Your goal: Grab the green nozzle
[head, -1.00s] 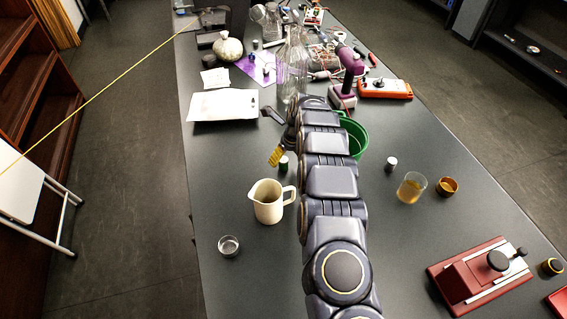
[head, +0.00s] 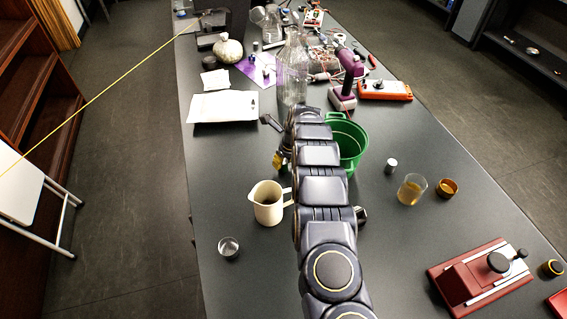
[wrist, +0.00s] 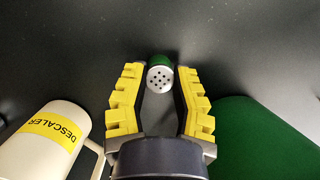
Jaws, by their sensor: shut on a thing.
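The green nozzle (wrist: 160,60) shows in the wrist view, with a green body and a pale, round face with dark holes. It sits between the tips of my gripper's yellow fingers (wrist: 160,77), which are shut on it. In the head view, my gripper (head: 279,160) is low over the table, just beyond the cream jug. There my gripper and arm hide the nozzle.
The cream jug (head: 268,204), labelled DESCALER in the wrist view (wrist: 45,143), stands close to my gripper. A green bucket (head: 352,145) stands on the other side, partly behind my arm. A small glass dish (head: 229,248) and a clear bottle (head: 293,75) stand nearby.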

